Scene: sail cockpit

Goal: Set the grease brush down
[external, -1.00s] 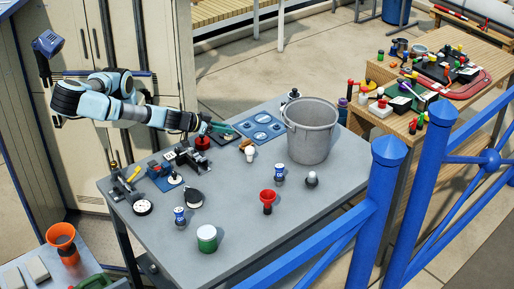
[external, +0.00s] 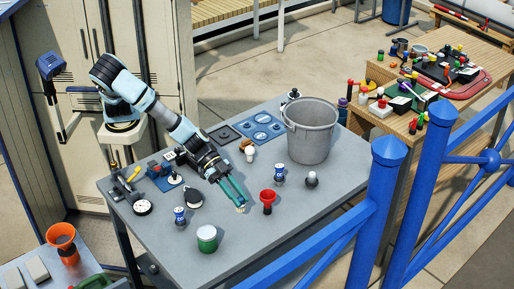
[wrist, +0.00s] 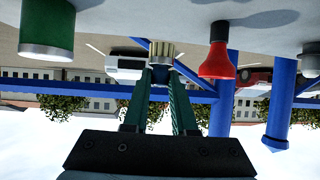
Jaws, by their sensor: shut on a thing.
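The grease brush shows as pale tan bristles (wrist: 162,49) with a dark band, held between the tips of the long green fingers in the wrist view. My gripper (external: 234,192) is shut on it. In the external view the bristles (external: 240,209) point down toward the front of the grey table (external: 262,240). The rest of the brush is hidden by the fingers. I cannot tell whether the bristles touch the tabletop.
A red funnel-like piece (external: 267,197) stands close right of my gripper. A green-and-white can (external: 207,238) stands front left. The front strip right of the can is bare.

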